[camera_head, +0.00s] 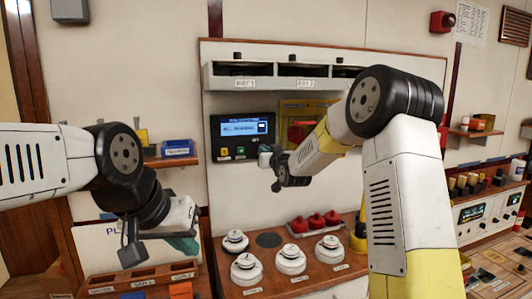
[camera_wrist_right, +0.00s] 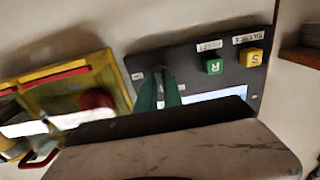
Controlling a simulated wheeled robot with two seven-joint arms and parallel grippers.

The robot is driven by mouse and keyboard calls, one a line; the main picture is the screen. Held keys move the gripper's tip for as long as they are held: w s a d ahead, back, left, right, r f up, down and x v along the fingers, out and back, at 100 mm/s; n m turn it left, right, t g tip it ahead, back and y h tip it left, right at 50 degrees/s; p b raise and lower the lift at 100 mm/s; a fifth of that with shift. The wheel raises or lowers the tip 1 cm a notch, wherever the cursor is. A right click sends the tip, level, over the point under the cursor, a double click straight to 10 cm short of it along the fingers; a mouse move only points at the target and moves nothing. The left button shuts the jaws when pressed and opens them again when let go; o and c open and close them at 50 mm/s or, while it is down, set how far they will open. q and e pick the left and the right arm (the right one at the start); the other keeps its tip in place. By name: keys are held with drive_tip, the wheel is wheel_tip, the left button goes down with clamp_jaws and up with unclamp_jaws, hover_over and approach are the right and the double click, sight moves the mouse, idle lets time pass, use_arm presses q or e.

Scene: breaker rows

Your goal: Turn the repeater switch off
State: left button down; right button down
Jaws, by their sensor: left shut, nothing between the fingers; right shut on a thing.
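The repeater panel (camera_head: 214,137) is a black box on the wall with a lit blue screen (camera_head: 245,128); the screen's text is too small to read. Its yellow button (camera_wrist_right: 251,58) and green button (camera_wrist_right: 214,66) show in the right wrist view. My right gripper (camera_wrist_right: 160,84) is shut at the panel face, beside the small white labels. Its green fingers are on the small switch there, which they mostly hide. In the head view my right gripper (camera_head: 266,156) is at the panel's lower right. My left gripper (camera_head: 190,242) is shut and empty, low on the left, away from the panel.
A yellow box (camera_head: 300,108) is mounted right of the panel, partly behind my right arm. White detectors (camera_head: 290,260) and red domed devices (camera_head: 315,222) stand on the counter below. A shelf with a blue bin (camera_head: 178,148) is on the left. A labelled cubby shelf (camera_head: 225,82) is above.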

drive_tip(key=shift+f, duration=0.1)
idle(0.3)
drive_tip(key=c, duration=1.5)
unclamp_jaws()
drive_tip(key=v, duration=0.8)
drive_tip(key=s+d+m+g+h, duration=0.1)
drive_tip(key=s+d+g+h, duration=0.35)
drive_tip(key=s, duration=0.95)
drive_tip(key=s+d+f+g, duration=0.1)
drive_tip(key=s+d+g, duration=0.1)
drive_tip(key=s, duration=0.6)
drive_tip(key=s+d+f+m+g, duration=0.1)
drive_tip(key=s+d+f+g, duration=0.1)
drive_tip(key=s, duration=0.7)
drive_tip(key=s+d+f+m+g+y, duration=0.1)
drive_tip(key=s+d+f+g, duration=0.1)
drive_tip(key=s, duration=0.6)
drive_tip(key=shift+s+d+g, duration=0.15)
drive_tip(key=shift+d+g, duration=0.1)
drive_tip(key=shift+d, duration=0.2)
